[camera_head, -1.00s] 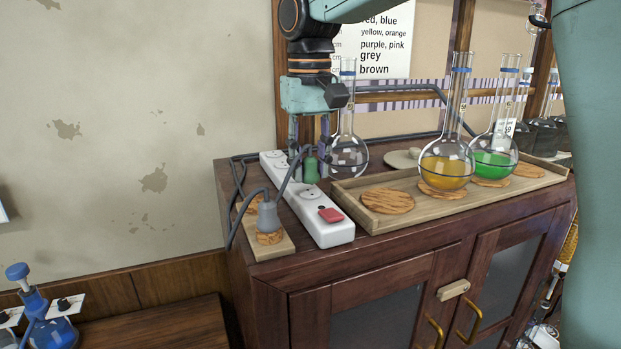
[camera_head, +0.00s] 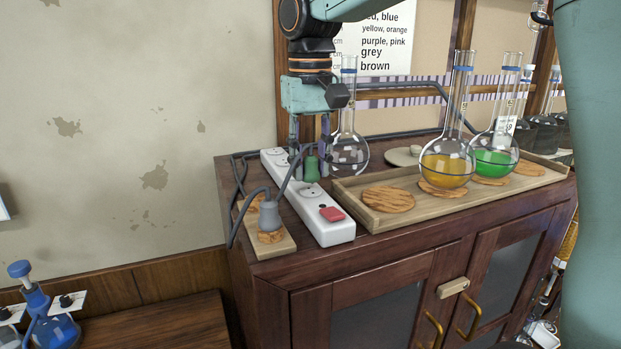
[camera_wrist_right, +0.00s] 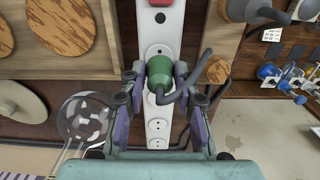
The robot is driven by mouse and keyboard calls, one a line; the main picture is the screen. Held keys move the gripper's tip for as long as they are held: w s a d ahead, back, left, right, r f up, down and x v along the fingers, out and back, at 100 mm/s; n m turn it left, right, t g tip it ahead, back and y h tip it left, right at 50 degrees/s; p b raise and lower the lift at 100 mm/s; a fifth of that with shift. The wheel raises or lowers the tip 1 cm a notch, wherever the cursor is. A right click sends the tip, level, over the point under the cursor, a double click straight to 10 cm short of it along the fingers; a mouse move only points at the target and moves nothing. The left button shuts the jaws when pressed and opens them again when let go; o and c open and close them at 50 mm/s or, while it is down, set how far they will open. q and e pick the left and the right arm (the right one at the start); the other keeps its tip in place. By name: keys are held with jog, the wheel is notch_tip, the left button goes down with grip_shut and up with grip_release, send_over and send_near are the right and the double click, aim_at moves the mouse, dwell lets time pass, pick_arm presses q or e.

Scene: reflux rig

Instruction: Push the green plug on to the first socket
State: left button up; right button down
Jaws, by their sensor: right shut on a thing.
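The green plug (camera_head: 311,170) is upright between the fingers of my right gripper (camera_head: 309,165), which is shut on it. It is over the white power strip (camera_head: 328,230), and a grey cable runs from it. In the right wrist view the green plug (camera_wrist_right: 159,71) sits between the two fingers, over the strip (camera_wrist_right: 160,25). Bare sockets show on either side of it. The plug hides the socket under it, and I cannot tell whether it is seated or just above. My left gripper is not in view.
A grey plug (camera_head: 269,214) stands on a cork disc on a wooden board (camera_head: 281,247) left of the strip. A wooden tray (camera_head: 379,222) with an orange flask (camera_head: 446,165) and a green flask (camera_head: 494,158) is at right. A clear flask (camera_head: 349,152) stands close behind the gripper.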

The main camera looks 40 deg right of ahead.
jog(key=shift+f, duration=0.1)
jog(key=shift+s+f, duration=0.15)
jog(key=shift+f, duration=0.5)
jog(key=shift+p, duration=0.3)
jog(key=shift+f, duration=0.2)
dwell(1.0)
